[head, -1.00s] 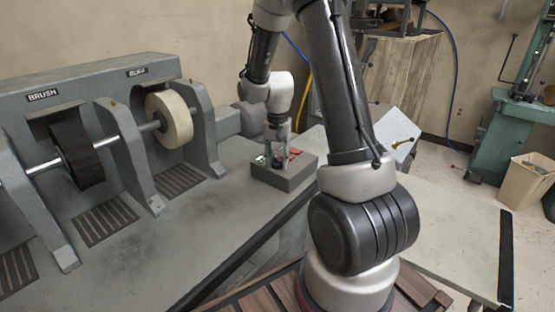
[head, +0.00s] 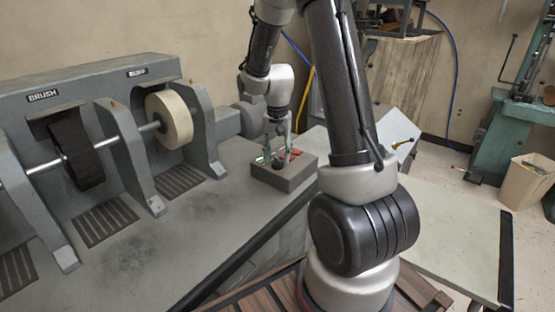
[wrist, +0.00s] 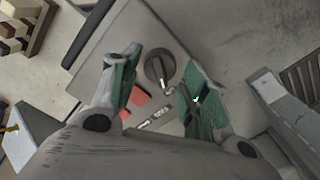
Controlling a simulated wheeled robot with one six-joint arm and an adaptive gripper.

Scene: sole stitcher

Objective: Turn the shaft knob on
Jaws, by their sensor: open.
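The shaft knob (wrist: 159,70) is a round dark knob with a pale pointer mark, on top of a grey control box (head: 290,181). In the wrist view my gripper (wrist: 162,72) is open, with one green-padded finger on each side of the knob and gaps between. In the head view my gripper (head: 279,152) points down over the box. A red part (wrist: 134,106) and a small pale label (wrist: 157,119) lie on the box top beside the knob. A lit green spot (wrist: 196,99) shows at the right finger.
The box stands on a grey bench (head: 150,250) beside a machine with a dark brush wheel (head: 78,152) and a pale buff wheel (head: 170,119) on a shaft. The bench front is clear. A pale table (head: 450,230) stands to the right.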

